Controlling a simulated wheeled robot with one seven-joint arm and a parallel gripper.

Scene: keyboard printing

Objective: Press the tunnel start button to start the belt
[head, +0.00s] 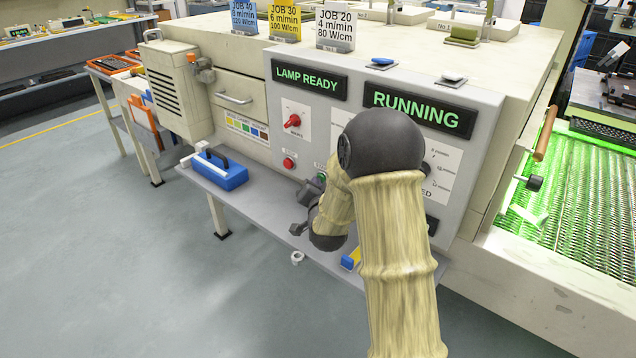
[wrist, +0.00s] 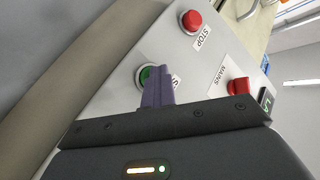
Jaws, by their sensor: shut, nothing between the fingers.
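The green start button (wrist: 144,77) sits in a pale ring on the grey control panel (wrist: 125,50) in the wrist view. My gripper (wrist: 158,86) is shut and empty, its fingertips over the right part of the button. I cannot tell whether they touch it. In the head view my gripper (head: 318,184) is at the panel's lower part, partly hidden by my arm, with a bit of the green button (head: 322,176) beside it. The right display (head: 417,109) reads RUNNING in green, and the left display (head: 308,80) reads LAMP READY.
The red stop button (head: 289,162) and the red mains switch (head: 292,121) are left of the start button. A grey shelf (head: 262,216) below the panel holds a blue case (head: 220,171). A green-lit mesh belt (head: 585,190) lies at the right.

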